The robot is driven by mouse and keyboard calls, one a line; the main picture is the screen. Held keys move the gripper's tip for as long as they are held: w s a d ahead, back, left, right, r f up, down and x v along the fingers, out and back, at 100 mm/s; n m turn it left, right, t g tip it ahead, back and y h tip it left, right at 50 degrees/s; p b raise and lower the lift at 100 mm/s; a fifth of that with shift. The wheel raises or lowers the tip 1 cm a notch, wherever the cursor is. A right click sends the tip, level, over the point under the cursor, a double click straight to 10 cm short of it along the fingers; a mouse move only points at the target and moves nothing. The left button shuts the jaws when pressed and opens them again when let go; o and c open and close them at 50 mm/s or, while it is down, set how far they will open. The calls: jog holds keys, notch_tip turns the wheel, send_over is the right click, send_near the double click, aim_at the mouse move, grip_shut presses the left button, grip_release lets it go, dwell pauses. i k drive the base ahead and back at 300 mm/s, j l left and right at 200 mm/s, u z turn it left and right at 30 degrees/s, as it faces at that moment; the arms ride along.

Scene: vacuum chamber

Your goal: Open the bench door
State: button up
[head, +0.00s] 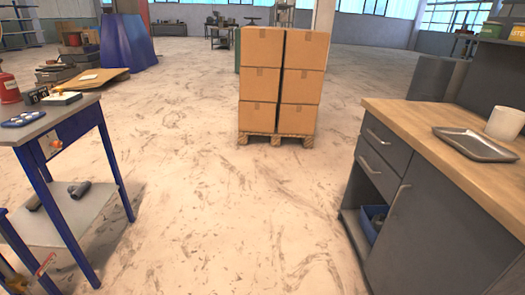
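The workbench (408,120) stands at the right, with a wooden top and a dark grey body. The bench door (440,230) is a flat grey panel on its front, right of the drawers, and looks shut. A thin pale handle (401,192) runs near the door's left edge. The door's lower and right parts are cut off by the frame. My gripper is not in view.
Two drawers (376,158) sit left of the door, above an open shelf with a blue bin (372,222). A tray (474,144) lies on the bench. A blue-legged table (60,135) stands left, stacked boxes (280,75) ahead. The floor between is clear.

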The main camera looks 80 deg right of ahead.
aim_at(434, 238)
jog(key=z, duration=3.6)
